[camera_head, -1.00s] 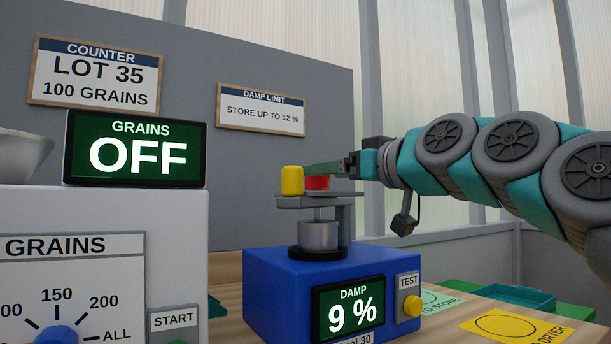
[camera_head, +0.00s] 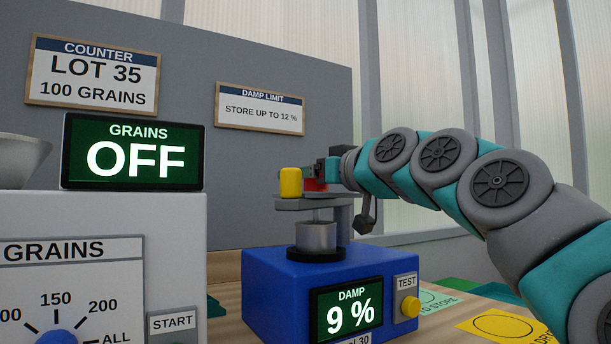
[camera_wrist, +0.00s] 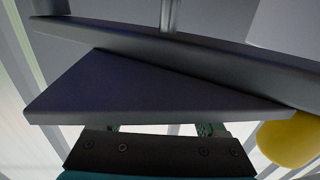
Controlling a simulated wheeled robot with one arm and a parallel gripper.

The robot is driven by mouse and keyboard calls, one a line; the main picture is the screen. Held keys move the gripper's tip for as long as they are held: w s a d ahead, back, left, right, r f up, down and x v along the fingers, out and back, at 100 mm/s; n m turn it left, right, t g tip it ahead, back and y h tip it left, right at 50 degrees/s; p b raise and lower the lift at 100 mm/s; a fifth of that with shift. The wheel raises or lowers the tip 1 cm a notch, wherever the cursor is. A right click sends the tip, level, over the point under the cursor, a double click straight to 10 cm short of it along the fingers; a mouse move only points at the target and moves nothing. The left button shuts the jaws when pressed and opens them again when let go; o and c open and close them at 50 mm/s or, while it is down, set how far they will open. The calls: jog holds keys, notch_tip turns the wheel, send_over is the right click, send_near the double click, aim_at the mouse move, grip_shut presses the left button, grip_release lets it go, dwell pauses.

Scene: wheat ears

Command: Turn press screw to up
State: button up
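The press screw stands on top of the blue damp meter (camera_head: 275,290). Its yellow knob (camera_head: 291,182) is at the left end of the grey crossbar (camera_head: 312,203), above a metal cup (camera_head: 316,237). A red part (camera_head: 314,185) sits beside the yellow knob, partly covered by my gripper (camera_head: 312,177). The wrist view shows the yellow knob (camera_wrist: 290,138) at right and a dark plate (camera_wrist: 150,88) across the middle. My green fingers show apart at their bases, but the plate hides their tips. Whether they hold the red part is not clear.
The grain counter (camera_head: 110,225) with its OFF screen (camera_head: 133,152) stands at left. A yellow TEST button (camera_head: 410,306) is on the meter's right side. Yellow (camera_head: 505,325) and green mats lie at right. A grey board (camera_head: 240,70) stands behind.

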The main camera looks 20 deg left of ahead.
grip_shut()
dwell(0.4)
jog(key=shift+r+n+g+p, duration=0.1)
jog(key=shift+n+g+p, duration=0.2)
jog(key=shift+g+p, duration=0.1)
jog(key=shift+s+a+n+g+y+p, duration=0.1)
jog(key=shift+s+n+g+y+p, duration=0.05)
jog(key=shift+n+g+y+p, duration=0.45)
jog(key=shift+s+a+n+g+y+p, duration=0.15)
jog(key=shift+n+g+y+p, duration=0.2)
jog(key=shift+n+g, duration=0.5)
jog(key=shift+s+n+g+y+p, duration=0.1)
jog(key=shift+n+g+y+p, duration=0.3)
jog(key=shift+g, duration=0.85)
jog(key=shift+n+g, duration=0.35)
jog(key=shift+g, duration=0.15)
jog(key=shift+s+n+g, duration=0.35)
jog(key=shift+n+g, duration=0.35)
jog(key=shift+g, duration=0.4)
